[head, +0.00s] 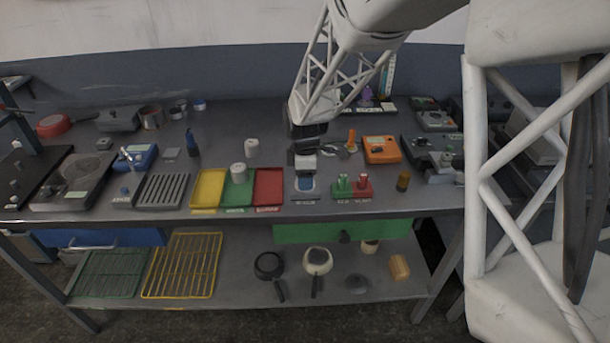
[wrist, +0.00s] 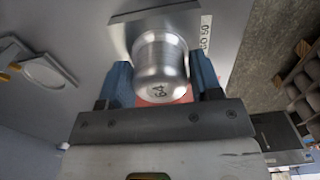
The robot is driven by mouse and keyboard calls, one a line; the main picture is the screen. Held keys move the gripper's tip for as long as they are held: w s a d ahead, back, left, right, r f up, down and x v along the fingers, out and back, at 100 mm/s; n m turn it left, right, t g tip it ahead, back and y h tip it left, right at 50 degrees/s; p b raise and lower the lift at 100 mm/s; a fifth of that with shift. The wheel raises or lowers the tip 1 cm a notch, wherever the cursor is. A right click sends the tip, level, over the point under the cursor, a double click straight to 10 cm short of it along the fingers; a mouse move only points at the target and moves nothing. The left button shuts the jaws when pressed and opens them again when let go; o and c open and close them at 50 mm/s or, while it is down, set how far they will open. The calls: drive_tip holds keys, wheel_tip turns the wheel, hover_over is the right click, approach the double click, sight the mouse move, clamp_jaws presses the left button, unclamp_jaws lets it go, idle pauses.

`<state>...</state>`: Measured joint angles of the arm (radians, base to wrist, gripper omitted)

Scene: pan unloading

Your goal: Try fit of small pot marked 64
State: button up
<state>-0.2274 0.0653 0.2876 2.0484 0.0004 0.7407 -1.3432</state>
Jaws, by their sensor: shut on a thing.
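The small metal pot marked 64 (wrist: 160,65) sits between the blue fingers of my gripper (wrist: 160,80) in the wrist view. Its marked end faces the camera. My gripper (head: 305,178) is shut on it, low over the front middle of the bench in the head view. The pot is not clearly visible there. A grey gauge plate (wrist: 120,32) lies behind the pot, with a white label (wrist: 205,32) that seems to read GO 50. The pot overlaps the plate; I cannot tell whether it touches it or enters an opening.
Yellow (head: 207,188), green (head: 237,196) and red (head: 269,187) trays lie left of my gripper. A white pot (head: 238,173) stands in the green tray, and another (head: 252,147) stands behind. A red-and-green block (head: 351,189) is close on the right, with an orange box (head: 380,150) beyond.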

drive_tip(key=o, duration=1)
drive_tip(key=shift+o, duration=0.2)
drive_tip(key=shift+r, duration=0.15)
drive_tip(key=shift+r, duration=3.8)
